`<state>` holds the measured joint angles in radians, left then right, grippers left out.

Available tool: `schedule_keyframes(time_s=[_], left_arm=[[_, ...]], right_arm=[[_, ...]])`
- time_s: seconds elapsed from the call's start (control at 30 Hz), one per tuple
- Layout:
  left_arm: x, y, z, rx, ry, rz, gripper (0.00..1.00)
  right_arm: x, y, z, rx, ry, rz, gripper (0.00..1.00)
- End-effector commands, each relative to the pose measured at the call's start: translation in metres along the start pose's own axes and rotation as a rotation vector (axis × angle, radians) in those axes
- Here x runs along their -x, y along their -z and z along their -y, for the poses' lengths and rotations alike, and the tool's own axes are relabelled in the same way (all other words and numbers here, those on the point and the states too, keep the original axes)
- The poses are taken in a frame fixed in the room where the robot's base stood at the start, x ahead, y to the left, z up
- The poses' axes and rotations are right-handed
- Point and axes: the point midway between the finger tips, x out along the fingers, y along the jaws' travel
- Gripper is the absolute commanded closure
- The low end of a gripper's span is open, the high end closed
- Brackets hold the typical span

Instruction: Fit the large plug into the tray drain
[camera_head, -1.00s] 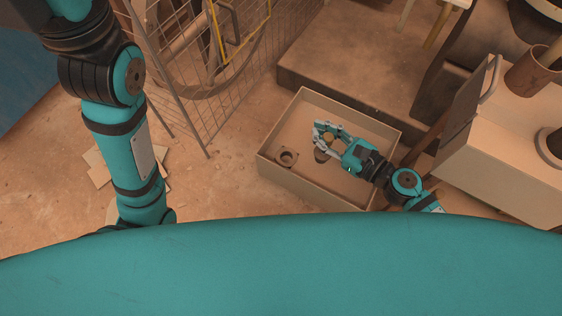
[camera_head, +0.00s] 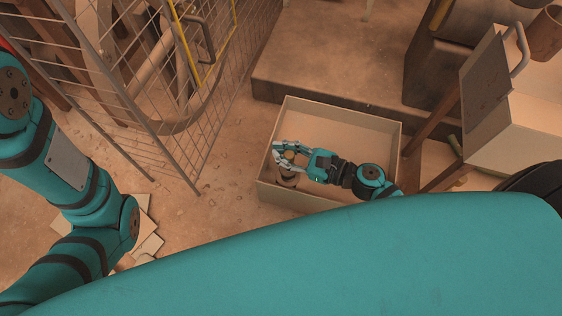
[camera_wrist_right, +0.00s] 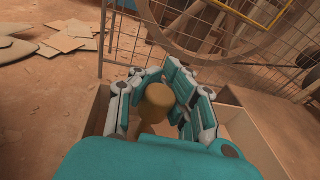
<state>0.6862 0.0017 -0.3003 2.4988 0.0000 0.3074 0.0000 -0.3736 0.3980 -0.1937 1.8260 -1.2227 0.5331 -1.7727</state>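The large plug (camera_wrist_right: 156,103) is a tan-brown rounded cylinder between the fingers of my right gripper (camera_wrist_right: 155,90) in the right wrist view. In the head view my right gripper (camera_head: 280,155) is inside the tray (camera_head: 345,106), near its left side, with its fingers closed around the plug (camera_head: 291,156). The tray drain (camera_head: 288,181) shows as a dark round fitting just below the gripper in the picture, partly covered by it. I cannot tell the gap between plug and drain. My left gripper is outside the view; only my left arm shows.
A wire mesh fence (camera_head: 185,150) stands left of the tray. A brown raised block (camera_head: 330,60) lies behind it. A pale machine with a handle (camera_head: 510,110) stands to the right. Flat pale pieces (camera_head: 145,235) lie on the floor at left.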

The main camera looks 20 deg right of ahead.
Motion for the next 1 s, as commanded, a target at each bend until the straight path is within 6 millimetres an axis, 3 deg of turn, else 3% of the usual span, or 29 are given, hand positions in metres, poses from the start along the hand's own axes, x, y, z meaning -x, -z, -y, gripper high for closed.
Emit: schedule_keyframes(time_s=[0.23,0.67,0.87,1.0], left_arm=[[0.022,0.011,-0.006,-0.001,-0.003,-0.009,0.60],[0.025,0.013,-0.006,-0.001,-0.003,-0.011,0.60],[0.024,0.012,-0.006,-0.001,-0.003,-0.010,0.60],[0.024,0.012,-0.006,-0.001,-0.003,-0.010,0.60]], right_arm=[[-0.005,0.035,-0.002,-0.002,0.000,0.001,1.00],[-0.006,0.040,-0.002,0.000,0.000,0.001,1.00],[-0.006,0.038,-0.002,-0.001,0.000,0.000,0.71],[-0.005,0.038,-0.002,-0.001,-0.001,0.000,0.69]])
